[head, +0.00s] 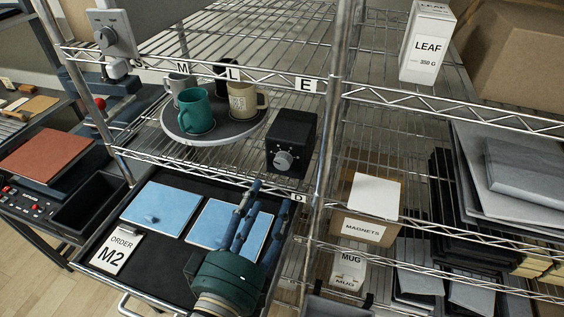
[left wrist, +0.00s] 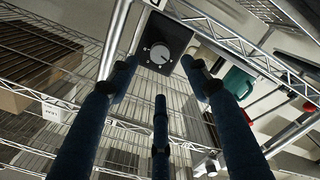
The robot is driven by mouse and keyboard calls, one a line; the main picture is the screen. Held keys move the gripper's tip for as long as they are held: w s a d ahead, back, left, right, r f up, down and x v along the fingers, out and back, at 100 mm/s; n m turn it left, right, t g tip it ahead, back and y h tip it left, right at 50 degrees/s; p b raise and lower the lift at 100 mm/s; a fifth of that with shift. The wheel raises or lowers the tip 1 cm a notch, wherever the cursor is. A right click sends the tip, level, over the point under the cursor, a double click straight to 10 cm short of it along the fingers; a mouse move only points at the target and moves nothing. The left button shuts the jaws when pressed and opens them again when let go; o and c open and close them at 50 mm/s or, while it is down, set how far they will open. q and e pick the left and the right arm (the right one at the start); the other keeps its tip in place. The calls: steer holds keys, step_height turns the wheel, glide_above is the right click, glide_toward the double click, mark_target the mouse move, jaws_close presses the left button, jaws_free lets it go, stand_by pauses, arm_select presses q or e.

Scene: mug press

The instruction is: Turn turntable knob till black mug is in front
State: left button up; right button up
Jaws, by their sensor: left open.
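The round grey turntable (head: 174,133) is on the wire shelf. The teal mug (head: 194,113) stands at its front and the cream mug (head: 241,101) at its right. A grey mug (head: 176,82) is at the back left. The black mug (head: 226,70) is at the back, partly hidden behind the cream mug. The light-coloured knob (head: 283,161) is on a black box (head: 293,130) right of the turntable; it also shows in the left wrist view (left wrist: 160,54). My left gripper (head: 268,194) is open and empty, below and in front of the knob, its fingers pointing toward it. My right gripper is not visible.
Below is a black tray with two blue panels (head: 160,208) and an order card reading M2 (head: 116,249). A metal post (head: 333,100) stands just right of the knob box. A magnets box (head: 364,215) sits on the right shelf. A shelf rail runs below the knob box.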

mark_target(282, 165)
arm_select(q)
steer(key=x, duration=0.7)
steer(key=shift+x, duration=0.95)
steer(key=shift+w, duration=0.25)
steer(key=shift+c, duration=1)
steer(key=c, duration=0.9)
steer(key=shift+c, duration=0.2)
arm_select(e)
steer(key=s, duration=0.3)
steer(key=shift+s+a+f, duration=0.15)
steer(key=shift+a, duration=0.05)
